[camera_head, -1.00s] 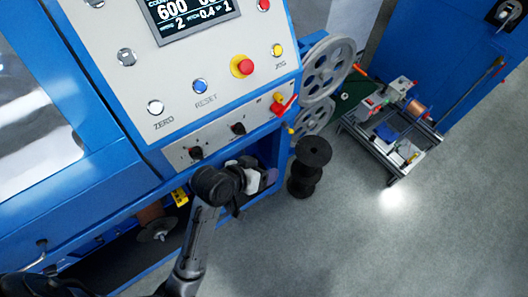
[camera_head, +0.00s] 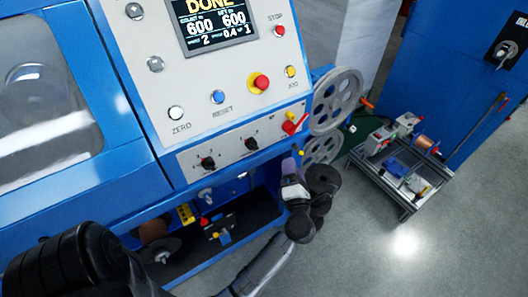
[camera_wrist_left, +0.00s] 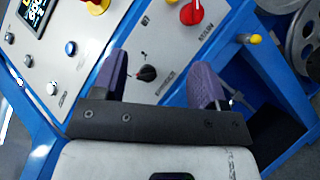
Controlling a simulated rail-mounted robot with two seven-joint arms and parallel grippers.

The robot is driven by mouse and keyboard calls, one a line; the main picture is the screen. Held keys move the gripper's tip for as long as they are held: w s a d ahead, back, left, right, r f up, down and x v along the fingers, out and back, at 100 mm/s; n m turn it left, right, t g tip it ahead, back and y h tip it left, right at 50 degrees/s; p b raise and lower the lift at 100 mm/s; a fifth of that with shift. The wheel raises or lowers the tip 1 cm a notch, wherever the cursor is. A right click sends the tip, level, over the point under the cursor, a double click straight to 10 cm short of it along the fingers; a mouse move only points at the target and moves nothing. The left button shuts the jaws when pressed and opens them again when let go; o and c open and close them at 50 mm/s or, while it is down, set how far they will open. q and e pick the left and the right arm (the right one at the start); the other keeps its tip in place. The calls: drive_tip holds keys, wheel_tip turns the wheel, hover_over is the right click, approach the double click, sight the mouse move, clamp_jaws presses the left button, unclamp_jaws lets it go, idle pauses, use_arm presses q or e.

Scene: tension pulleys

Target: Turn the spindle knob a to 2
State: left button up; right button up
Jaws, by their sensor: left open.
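Two black knobs sit on the lower strip of the grey control panel in the head view: the left one (camera_head: 208,163) and the right one (camera_head: 251,144). I cannot read their labels there. The left wrist view shows one black knob (camera_wrist_left: 146,73) beside the red MAIN switch (camera_wrist_left: 192,12), with a small label under it. My left gripper (camera_head: 288,165) is open and empty, below and right of the right knob in the head view. In the wrist view its purple fingers (camera_wrist_left: 162,64) appear either side of the knob, apart from it. My right gripper is out of view.
The panel also has a screen (camera_head: 216,24) reading DONE, a red mushroom button (camera_head: 260,83) and a red switch (camera_head: 294,123). Grey pulleys (camera_head: 337,100) stand right of the panel. A small cart (camera_head: 400,170) stands on the floor.

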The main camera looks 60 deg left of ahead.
sight(253, 148)
use_arm(q)
drive_tip(key=s+a+f+n+g, duration=0.3)
drive_tip(key=s+n+g, duration=0.3)
drive_tip(key=g, duration=0.2)
drive_tip(key=a, duration=0.4)
drive_tip(key=w+a, duration=0.1)
drive_tip(key=a, duration=0.8)
drive_tip(key=shift+w+b, duration=0.35)
drive_tip(key=shift+w, duration=0.05)
drive_tip(key=shift+a, duration=0.1)
drive_tip(key=shift+c, duration=0.2)
